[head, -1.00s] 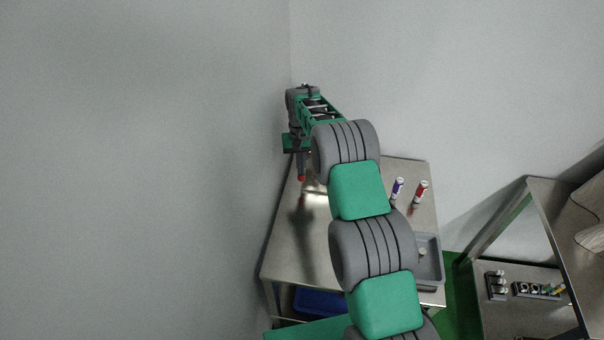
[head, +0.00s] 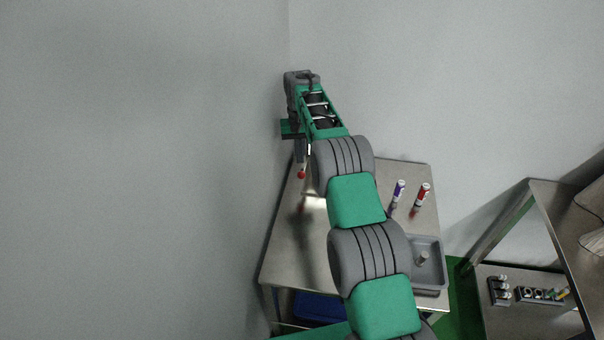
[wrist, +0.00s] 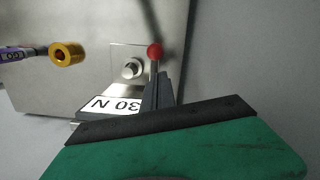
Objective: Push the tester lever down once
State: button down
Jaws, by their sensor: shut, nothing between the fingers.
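The tester's lever ends in a red ball knob (head: 301,175), which shows at the far left of the steel table in the head view. In the wrist view the red knob (wrist: 155,51) sits on a thin metal stem, beside a round metal post (wrist: 132,68) on a plate. A white label reading "30 N" (wrist: 105,105) appears upside down there. My gripper (wrist: 158,88) is shut and empty, its dark fingers pointing toward the knob and overlapping the stem in the picture. I cannot tell whether they touch. The rest of the tester is hidden by my arm in the head view.
A purple marker-like tube (head: 398,191) and a red one (head: 422,195) stand on the right of the steel table (head: 285,245). A grey tray (head: 440,262) lies at its front right. A wall rises close behind and left. A second bench (head: 530,210) stands right.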

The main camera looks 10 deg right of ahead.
jog(key=r+p, duration=0.2)
jog(key=r, duration=0.3)
jog(key=shift+w, duration=0.2)
jog(key=shift+r, duration=0.1)
jog(key=s+a+r+t, duration=0.1)
jog(key=s+r, duration=0.5)
jog(key=r, duration=0.2)
jog(key=s+r+t, duration=0.2)
jog(key=s+r, duration=0.4)
jog(key=r, duration=0.3)
jog(key=s+f+t, duration=0.1)
jog(key=s+f, duration=0.1)
jog(key=s, duration=0.9)
jog(key=s+d+f+n+t, duration=0.1)
jog(key=s, duration=1.1)
jog(key=shift+s+f+t, duration=0.15)
jog(key=shift+f+t, duration=0.15)
jog(key=shift+f, duration=0.1)
